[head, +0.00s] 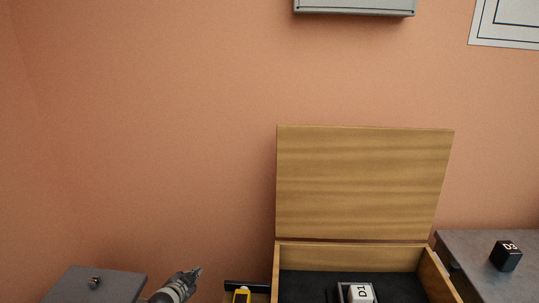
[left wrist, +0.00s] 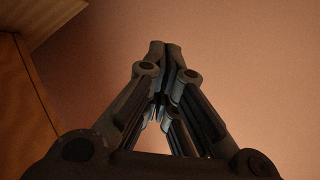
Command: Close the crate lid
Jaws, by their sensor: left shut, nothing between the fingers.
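The wooden crate (head: 430,272) stands at the lower right of the head view, cut off by the bottom edge. Its lid (head: 362,182) is up, standing nearly upright at the back of the crate. A white block marked D1 (head: 361,293) sits in a holder on the crate's dark floor. My left gripper (head: 197,271) is shut and empty, left of the crate and apart from it. In the left wrist view its fingertips (left wrist: 164,46) meet, with a wooden surface (left wrist: 22,110) at the left edge. My right gripper is not in view.
A grey surface (head: 110,283) with a small metal part (head: 95,281) is at lower left. A yellow device (head: 241,296) is just left of the crate. A dark block marked D3 (head: 505,256) sits on a grey table (head: 470,244) at right. A grey box (head: 355,7) hangs on the wall above.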

